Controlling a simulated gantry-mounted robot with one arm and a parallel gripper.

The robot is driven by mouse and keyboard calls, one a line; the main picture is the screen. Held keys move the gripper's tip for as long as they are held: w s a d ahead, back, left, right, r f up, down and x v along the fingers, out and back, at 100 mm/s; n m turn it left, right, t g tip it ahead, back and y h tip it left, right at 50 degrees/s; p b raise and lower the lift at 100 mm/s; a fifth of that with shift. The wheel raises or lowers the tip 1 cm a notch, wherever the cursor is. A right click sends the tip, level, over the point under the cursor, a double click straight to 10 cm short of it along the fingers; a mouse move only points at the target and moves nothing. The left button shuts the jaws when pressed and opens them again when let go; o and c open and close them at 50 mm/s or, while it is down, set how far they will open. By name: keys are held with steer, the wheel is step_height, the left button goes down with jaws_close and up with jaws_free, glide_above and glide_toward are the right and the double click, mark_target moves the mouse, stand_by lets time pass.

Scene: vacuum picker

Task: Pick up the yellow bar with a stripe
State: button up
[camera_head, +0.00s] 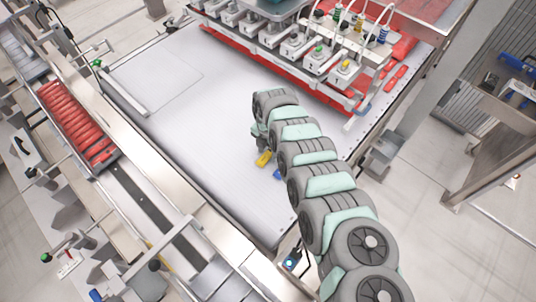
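A small yellow bar (264,158) lies on the pale flat work surface (215,150) near the middle of the view. It is too small here to tell whether it has a stripe. My gripper (262,144) is at the end of my grey and mint arm, just above and beside the yellow bar in the picture. The wrist hides most of the fingers, so I cannot tell whether they are open or shut, or whether they touch the bar.
A small blue piece (277,174) lies beside my arm, partly hidden. The picker head (290,47) with red parts stands over the far side. A tray of red packs (75,118) lies beyond the rail (150,160) at left. The surface left of my arm is clear.

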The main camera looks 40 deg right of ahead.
jaws_close()
steer(key=shift+r, duration=0.15)
stand_by(0.4)
